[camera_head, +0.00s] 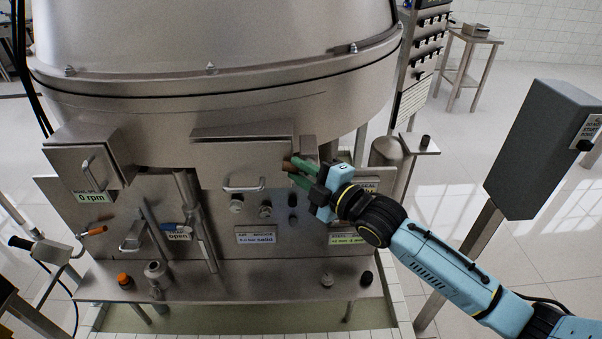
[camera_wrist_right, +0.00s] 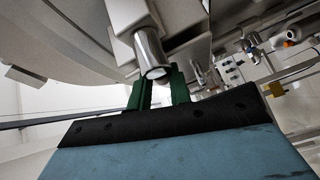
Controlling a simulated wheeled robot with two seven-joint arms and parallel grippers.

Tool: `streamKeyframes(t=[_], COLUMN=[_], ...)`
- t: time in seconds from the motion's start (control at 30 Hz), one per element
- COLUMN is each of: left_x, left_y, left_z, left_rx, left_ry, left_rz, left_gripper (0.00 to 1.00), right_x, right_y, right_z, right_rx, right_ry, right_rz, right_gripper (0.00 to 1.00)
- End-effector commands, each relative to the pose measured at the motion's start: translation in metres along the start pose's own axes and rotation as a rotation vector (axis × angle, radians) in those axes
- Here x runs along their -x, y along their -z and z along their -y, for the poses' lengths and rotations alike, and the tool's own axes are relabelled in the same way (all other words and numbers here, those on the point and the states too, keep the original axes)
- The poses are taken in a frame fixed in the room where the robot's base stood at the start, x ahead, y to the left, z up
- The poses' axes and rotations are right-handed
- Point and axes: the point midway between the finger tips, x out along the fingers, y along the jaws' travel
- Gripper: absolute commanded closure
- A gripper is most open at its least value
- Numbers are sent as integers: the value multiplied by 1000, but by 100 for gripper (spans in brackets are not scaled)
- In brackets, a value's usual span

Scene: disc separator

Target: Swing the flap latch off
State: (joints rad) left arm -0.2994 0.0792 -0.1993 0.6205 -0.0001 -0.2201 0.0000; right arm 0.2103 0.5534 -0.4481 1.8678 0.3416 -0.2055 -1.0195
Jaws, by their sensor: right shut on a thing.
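The flap (camera_head: 240,152) is a steel cover with a bar handle (camera_head: 243,188) on the front of the separator, and it looks closed. My left gripper is not in view.
A box with a handle and "0 rpm" label (camera_head: 90,197) is at left. Two round knobs (camera_head: 250,208) sit below the flap. A steel shelf (camera_head: 235,283) runs along the bottom. A grey control box (camera_head: 540,150) on a post stands at right, beyond clear floor.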

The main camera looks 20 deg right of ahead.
Motion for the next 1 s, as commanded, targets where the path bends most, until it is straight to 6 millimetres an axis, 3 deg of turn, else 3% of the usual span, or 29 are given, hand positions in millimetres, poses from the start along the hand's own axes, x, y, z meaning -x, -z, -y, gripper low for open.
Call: streamKeyframes(t=[1.0], left_x=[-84], left_y=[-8], left_z=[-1], left_rx=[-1], left_ry=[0], left_rz=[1], left_gripper=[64], right_x=[9], right_y=[-6], right_z=[-11], right_rx=[-641], right_ry=[-596], right_rz=[-171], right_gripper=[100])
